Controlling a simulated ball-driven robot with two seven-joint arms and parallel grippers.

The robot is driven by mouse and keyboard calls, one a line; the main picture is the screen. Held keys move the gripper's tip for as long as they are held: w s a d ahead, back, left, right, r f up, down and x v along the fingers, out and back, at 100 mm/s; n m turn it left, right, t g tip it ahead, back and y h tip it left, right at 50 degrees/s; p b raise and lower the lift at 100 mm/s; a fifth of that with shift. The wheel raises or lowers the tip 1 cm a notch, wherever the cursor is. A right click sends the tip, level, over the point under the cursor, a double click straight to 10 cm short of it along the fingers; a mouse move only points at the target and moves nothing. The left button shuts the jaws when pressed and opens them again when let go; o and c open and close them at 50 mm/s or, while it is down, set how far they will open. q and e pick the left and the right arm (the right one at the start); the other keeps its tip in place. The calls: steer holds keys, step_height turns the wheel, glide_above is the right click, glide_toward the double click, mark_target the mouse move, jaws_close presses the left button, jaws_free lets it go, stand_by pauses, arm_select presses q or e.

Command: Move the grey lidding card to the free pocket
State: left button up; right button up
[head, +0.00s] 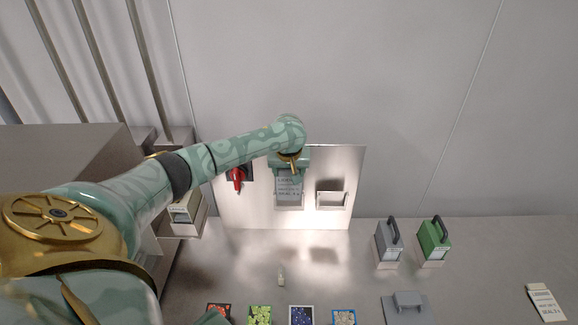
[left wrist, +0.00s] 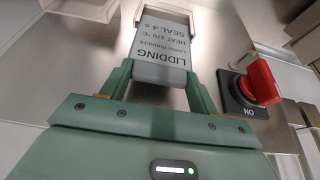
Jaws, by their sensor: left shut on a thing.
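The grey lidding card (head: 289,187) is upright in front of the steel panel (head: 245,212), at its left pocket (head: 290,207). Its printed text, "LIDDING" and "SEAL 4 s", shows in the left wrist view (left wrist: 165,48). My left gripper (head: 289,171) is shut on the card from above; its two fingers flank the card in the left wrist view (left wrist: 161,88). I cannot tell whether the card's lower end is inside the left pocket. The right pocket (head: 332,207) on the panel looks empty.
A red rotary switch (head: 237,177) sits on the panel left of the card. Grey (head: 389,243) and green (head: 433,239) handled blocks stand right of the panel.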

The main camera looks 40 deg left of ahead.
mark_target(289, 182)
arm_select(q)
steer(key=shift+f+b, duration=0.45)
steer(key=shift+f, duration=1.5)
steer(key=o, duration=1.5)
steer(key=shift+c, duration=0.2)
steer(key=shift+r, duration=0.1)
steer(key=p+v, duration=0.5)
steer(key=v, duration=1.1)
steer(key=shift+p, duration=0.4)
steer(key=shift+w, duration=0.1)
